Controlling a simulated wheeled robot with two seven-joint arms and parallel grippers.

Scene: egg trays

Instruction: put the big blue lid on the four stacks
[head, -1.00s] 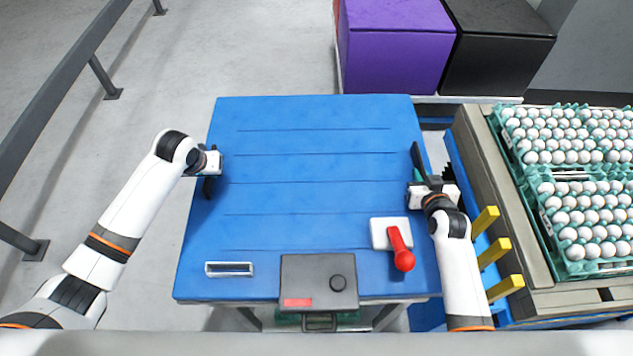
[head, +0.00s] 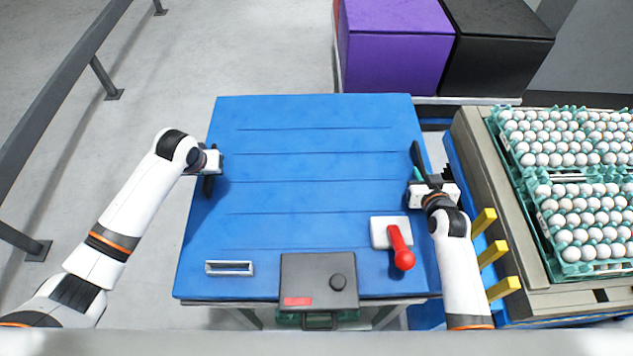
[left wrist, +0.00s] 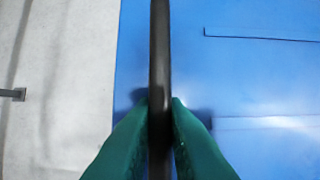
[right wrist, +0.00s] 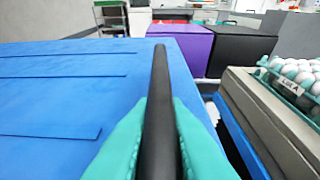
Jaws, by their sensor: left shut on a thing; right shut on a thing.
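The big blue lid (head: 310,195) is a wide flat panel with several shallow grooves across it. It fills the middle of the head view. My left gripper (head: 210,174) is shut on the black handle (head: 208,187) at its left side; dark green fingers pinch that handle (left wrist: 160,60) in the left wrist view. My right gripper (head: 420,178) is shut on the black handle (head: 416,156) at its right side, also seen between green fingers in the right wrist view (right wrist: 159,90). The lid hides most of what lies beneath, so its contact there cannot be told.
Egg trays (head: 575,205) stand on a grey-brown support at right, with yellow posts (head: 494,252) nearby. Purple (head: 395,55) and black (head: 495,50) boxes stand behind. A grey box (head: 318,280) and red lever (head: 402,258) appear at the lid's front. Left floor is open before a rail (head: 62,65).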

